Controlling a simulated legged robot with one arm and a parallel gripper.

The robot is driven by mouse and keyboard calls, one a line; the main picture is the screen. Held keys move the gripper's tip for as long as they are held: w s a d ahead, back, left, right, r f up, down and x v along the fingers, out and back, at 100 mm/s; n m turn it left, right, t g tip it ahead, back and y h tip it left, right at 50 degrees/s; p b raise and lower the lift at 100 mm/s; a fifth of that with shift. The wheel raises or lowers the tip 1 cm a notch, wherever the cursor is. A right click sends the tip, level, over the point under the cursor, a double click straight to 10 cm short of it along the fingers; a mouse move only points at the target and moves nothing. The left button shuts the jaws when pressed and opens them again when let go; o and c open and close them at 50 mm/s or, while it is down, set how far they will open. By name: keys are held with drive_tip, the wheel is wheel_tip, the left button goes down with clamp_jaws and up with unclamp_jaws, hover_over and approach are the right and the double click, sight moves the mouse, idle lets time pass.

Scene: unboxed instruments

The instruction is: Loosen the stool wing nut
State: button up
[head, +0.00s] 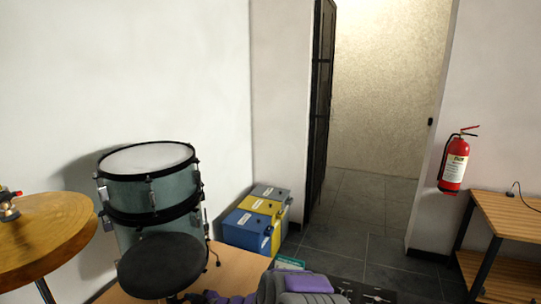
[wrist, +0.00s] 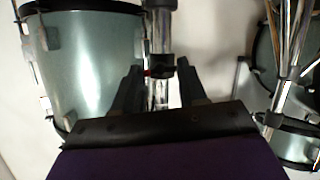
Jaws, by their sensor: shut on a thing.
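The stool's round black seat (head: 160,265) is at the lower left in the head view, in front of the drums. In the wrist view a chrome post (wrist: 159,30) with a black collar (wrist: 161,68) stands upright at the centre. A small red spot shows beside the collar. My gripper's fingers are out of sight in the head view.
Teal drums (head: 150,190) stand behind the stool, and a brass cymbal (head: 40,235) is at the left. Blue, yellow and grey boxes (head: 250,222) line the wall. In the wrist view a drum (wrist: 90,60) is close on the left and chrome stands (wrist: 290,60) on the right.

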drive_tip(key=shift+c, duration=0.5)
drive_tip(key=n+b, duration=0.1)
drive_tip(key=b, duration=0.3)
drive_tip(key=shift+f, duration=0.15)
drive_tip(key=o, duration=1.1)
drive_tip(key=shift+v, duration=1.4)
drive_tip(key=shift+p+v, duration=0.35)
drive_tip(key=shift+v, duration=1.3)
drive_tip(key=shift+s+a, duration=0.1)
